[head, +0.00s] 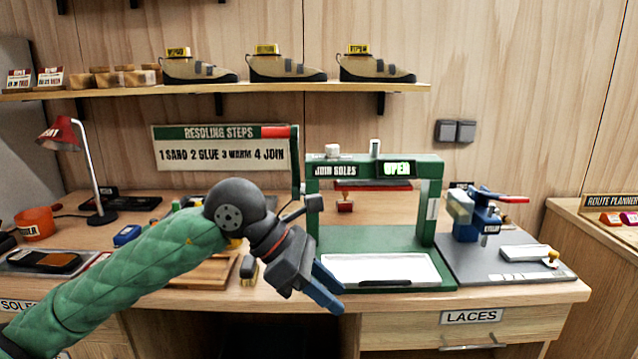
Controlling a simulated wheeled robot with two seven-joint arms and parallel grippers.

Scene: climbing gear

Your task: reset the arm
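My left arm, in a quilted green sleeve, reaches in from the lower left of the head view. Its dark wrist ends in my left gripper (334,292), with blue fingers pointing down and to the right. The fingertips look a little apart, with nothing seen between them. The gripper is in front of the left front corner of the green join-soles press (434,215); I cannot tell whether it touches it. The press has a lit "OPEN" sign (397,169) and a white plate (380,268) at its base. My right gripper is not in view.
The wooden bench carries a red lamp (60,136), an orange pot (36,222), a dark sole tray at the left, and a blue clamp device (480,215) on a grey board. Shoes stand on the shelf (220,90) above. A "LACES" drawer (472,317) is below.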

